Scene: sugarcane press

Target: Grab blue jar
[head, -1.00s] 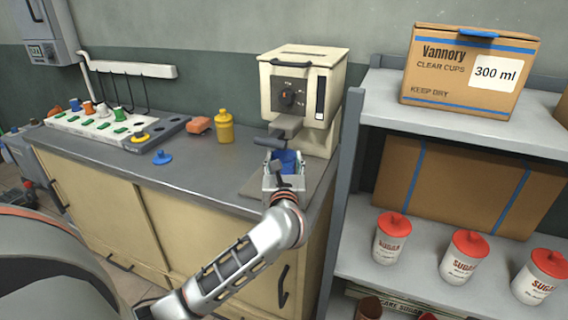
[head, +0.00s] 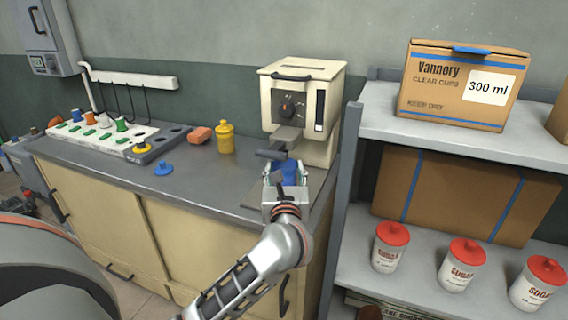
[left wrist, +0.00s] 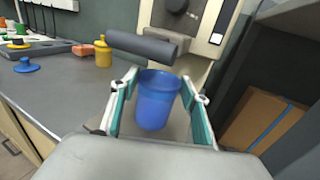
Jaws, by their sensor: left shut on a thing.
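The blue jar (head: 290,173) is at the front of the cream press machine (head: 304,95), below its grey spout. It also shows in the left wrist view (left wrist: 155,103), upright and open at the top. My left gripper (head: 286,180) is around the jar, with one teal-lined finger on each side. In the left wrist view my left gripper (left wrist: 157,98) is shut on the jar. The jar's base is partly hidden by my gripper, so I cannot tell whether it touches the surface. My right gripper is not in view.
A dark grey roller-like part (left wrist: 142,45) hangs close above the jar. A yellow jar (head: 225,137), an orange block (head: 201,135) and a blue lid (head: 163,168) are on the counter (head: 205,180). A shelf with sugar cups (head: 456,262) stands to the right.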

